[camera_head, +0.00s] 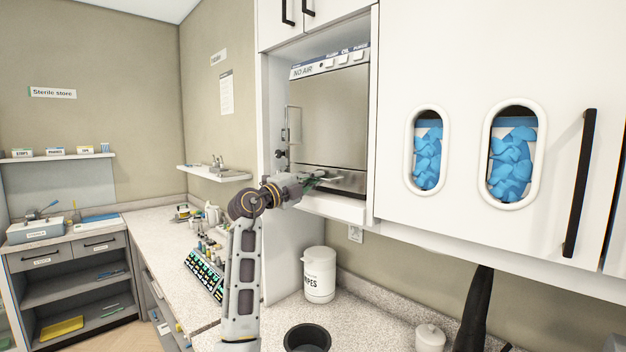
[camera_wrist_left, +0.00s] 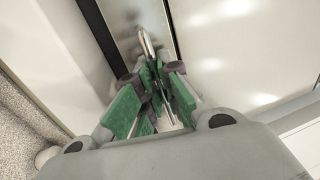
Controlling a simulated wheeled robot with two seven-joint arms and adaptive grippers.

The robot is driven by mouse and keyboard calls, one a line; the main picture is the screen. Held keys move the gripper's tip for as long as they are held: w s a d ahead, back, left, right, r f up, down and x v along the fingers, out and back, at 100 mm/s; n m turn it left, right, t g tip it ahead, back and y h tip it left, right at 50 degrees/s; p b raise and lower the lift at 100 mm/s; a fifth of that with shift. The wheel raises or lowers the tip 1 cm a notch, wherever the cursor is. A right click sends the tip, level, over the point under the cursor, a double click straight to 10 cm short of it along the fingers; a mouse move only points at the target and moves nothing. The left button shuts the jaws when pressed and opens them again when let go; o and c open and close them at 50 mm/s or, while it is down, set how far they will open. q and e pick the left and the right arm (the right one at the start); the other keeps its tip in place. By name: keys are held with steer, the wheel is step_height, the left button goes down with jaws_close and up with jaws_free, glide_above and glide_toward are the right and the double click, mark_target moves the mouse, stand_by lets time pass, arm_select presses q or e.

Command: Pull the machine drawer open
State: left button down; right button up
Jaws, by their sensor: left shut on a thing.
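The machine (camera_head: 330,110) is a steel-fronted box marked "NO AIR", set in a white wall cabinet. Its low drawer front (camera_head: 345,182) shows below the big steel panel; whether it stands out at all is hard to tell. My left gripper (camera_head: 322,181) reaches to this drawer front from the left. In the left wrist view my left gripper (camera_wrist_left: 155,88) has its green fingers closed around a thin metal bar (camera_wrist_left: 145,42), which looks like the drawer's handle. The fingers hide part of the bar. My right gripper is not in view.
A white cabinet door with two oval windows and a black handle (camera_head: 580,180) is right of the machine. A rack of vials (camera_head: 204,275) is left of my arm.

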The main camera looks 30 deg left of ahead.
arm_select(q)
steer(key=shift+s+f, duration=0.1)
steer(key=shift+s, duration=0.05)
steer(key=r+p+v, duration=0.1)
steer(key=r+v, duration=0.1)
steer(key=v, duration=1.2)
steer(key=shift+s+a+r, duration=0.25)
steer(key=shift+s+r, duration=0.05)
steer(key=shift+s, duration=0.3)
steer(key=c, duration=1.9)
jaws_free()
steer(key=shift+o, duration=0.2)
steer(key=shift+s, duration=0.15)
steer(key=v, duration=1.1)
steer(key=shift+s+a, duration=0.15)
steer(key=shift+s, duration=0.15)
steer(key=shift+f, duration=0.1)
